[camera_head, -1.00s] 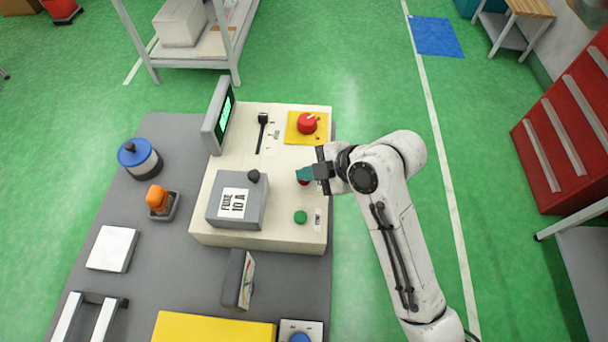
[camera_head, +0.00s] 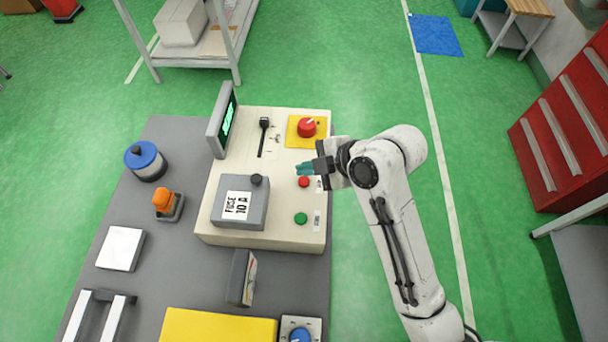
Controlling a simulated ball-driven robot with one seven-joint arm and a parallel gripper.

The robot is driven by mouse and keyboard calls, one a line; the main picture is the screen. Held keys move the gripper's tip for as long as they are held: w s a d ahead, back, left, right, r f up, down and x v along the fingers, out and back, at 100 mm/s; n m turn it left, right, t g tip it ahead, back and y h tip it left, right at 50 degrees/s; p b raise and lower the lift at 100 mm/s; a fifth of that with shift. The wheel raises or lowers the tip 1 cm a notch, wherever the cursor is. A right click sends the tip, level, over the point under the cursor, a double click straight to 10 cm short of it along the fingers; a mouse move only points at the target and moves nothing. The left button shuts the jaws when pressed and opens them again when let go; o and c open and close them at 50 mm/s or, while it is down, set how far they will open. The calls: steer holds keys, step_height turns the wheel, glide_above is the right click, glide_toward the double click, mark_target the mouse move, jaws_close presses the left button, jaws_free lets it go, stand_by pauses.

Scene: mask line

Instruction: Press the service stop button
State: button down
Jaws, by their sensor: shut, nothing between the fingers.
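A cream control panel (camera_head: 285,215) stands on a grey bench. A small red button (camera_head: 303,182) sits on its right part, above a green button (camera_head: 300,218) in the picture. A large red knob (camera_head: 307,127) with a white mark sits on a yellow plate at the panel's far right corner. No readable label shows which red control is the service stop.
On the panel are a black lever (camera_head: 264,136), a tilted screen (camera_head: 221,121) and a grey fuse box (camera_head: 241,204) with a black knob. An orange button (camera_head: 163,200) and a blue-topped cylinder (camera_head: 145,160) stand left on the bench. Open green floor lies right.

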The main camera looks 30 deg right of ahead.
mark_target(308, 183)
steer(key=shift+r+p, duration=1.25)
steer(key=shift+r, duration=0.45)
steer(key=shift+f, duration=0.1)
steer(key=s+d+f+m+g+h, duration=0.2)
steer(key=s+f+m, duration=0.2)
steer(key=s, duration=0.3)
steer(key=s+d+f+m+g+h+b, duration=0.1)
steer(key=s+d+f+m+g, duration=0.1)
steer(key=s+m, duration=0.5)
steer(key=s+d+f+m+g+h+b, duration=0.1)
steer(key=s+d+f+m+g+h, duration=0.1)
steer(key=s+f+m, duration=0.4)
steer(key=shift+s+d+f+h, duration=0.2)
steer(key=shift+s+d+h, duration=0.1)
steer(key=shift+s+d, duration=0.65)
steer(key=shift+s+a, duration=0.15)
steer(key=shift+a, duration=0.1)
